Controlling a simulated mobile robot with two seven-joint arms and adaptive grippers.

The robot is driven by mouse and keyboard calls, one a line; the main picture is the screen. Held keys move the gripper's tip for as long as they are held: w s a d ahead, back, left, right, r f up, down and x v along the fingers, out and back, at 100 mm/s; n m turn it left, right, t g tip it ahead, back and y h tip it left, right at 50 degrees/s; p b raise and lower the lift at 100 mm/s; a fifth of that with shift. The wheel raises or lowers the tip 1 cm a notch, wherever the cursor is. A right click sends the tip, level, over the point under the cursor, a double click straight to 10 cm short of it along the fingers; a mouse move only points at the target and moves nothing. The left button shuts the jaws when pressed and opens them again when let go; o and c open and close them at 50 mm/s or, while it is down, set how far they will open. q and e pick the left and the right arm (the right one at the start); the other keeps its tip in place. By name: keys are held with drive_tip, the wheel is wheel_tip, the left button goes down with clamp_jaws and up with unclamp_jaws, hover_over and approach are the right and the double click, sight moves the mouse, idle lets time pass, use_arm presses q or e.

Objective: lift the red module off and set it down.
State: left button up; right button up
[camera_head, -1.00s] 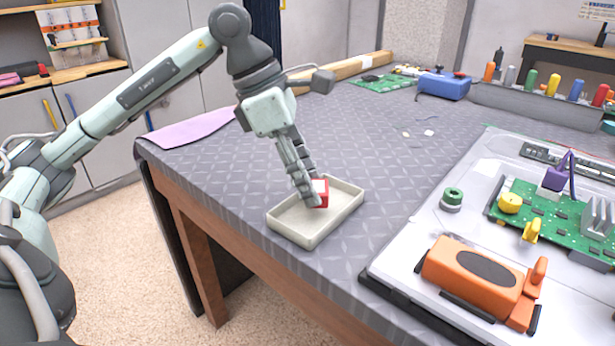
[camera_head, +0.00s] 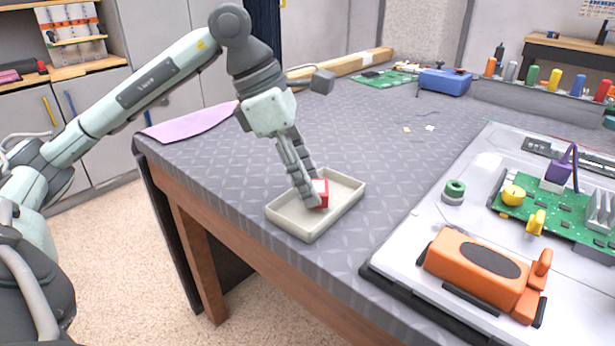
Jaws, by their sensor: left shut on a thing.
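The red module (camera_head: 321,194), a small red block with a pale top, is at the pale tray (camera_head: 293,229) near the table's left edge. My left gripper (camera_head: 312,199) reaches down into the tray and is shut on the red module. The fingers hide the module's left side. I cannot tell whether the module touches the tray floor. My right gripper is not in view.
To the right lies an open TV panel (camera_head: 407,252) with a green board (camera_head: 520,207), a green ring part (camera_head: 454,190) and an orange unit (camera_head: 475,268). A blue box (camera_head: 445,82) stands at the back. The grey table middle is mostly clear.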

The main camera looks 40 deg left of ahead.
use_arm(q)
drive_tip(key=shift+f+b, duration=0.45)
drive_tip(key=shift+f, duration=0.15)
drive_tip(key=o, duration=1.1)
drive_tip(key=shift+r, duration=0.1)
drive_tip(key=v, duration=1.2)
drive_tip(key=shift+d, duration=0.1)
